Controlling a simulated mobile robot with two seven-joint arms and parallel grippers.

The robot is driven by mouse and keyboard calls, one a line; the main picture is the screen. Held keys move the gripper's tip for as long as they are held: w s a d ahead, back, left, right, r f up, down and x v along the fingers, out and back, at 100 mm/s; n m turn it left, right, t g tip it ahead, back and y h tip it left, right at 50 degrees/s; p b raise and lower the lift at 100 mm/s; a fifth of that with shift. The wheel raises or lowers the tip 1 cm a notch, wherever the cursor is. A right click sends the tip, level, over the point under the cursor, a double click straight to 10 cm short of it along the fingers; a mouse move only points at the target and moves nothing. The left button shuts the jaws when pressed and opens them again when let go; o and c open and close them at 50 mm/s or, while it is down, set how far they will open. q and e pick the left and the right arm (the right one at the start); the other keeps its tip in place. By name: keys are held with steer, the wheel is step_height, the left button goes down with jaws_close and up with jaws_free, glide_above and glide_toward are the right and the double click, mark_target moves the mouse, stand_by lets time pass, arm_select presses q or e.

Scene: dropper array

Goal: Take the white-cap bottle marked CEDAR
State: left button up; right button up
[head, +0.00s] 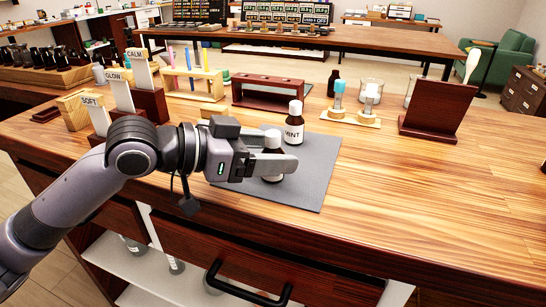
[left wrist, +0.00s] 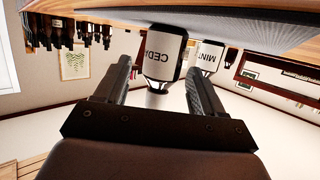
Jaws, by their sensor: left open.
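The CEDAR bottle (left wrist: 165,55) is dark with a white label and a white cap, and appears upside down in the left wrist view. In the head view its pale cap (head: 272,139) shows between my left fingers, which hide much of its body. It stands upright on a grey mat (head: 318,165). My left gripper (head: 285,151) is open, with one finger on either side of the bottle; gaps show on both sides in the left wrist view. My right gripper is not in view.
A MINT bottle (head: 294,125) stands close behind the CEDAR bottle, and also shows in the left wrist view (left wrist: 208,56). A dark red rack (head: 268,92) and a wooden tube rack (head: 195,85) stand behind.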

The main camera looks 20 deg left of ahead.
arm_select(q)
steer(key=shift+w+d+f, duration=0.1)
steer(key=shift+w+d, duration=0.15)
steer(key=c, duration=1.1)
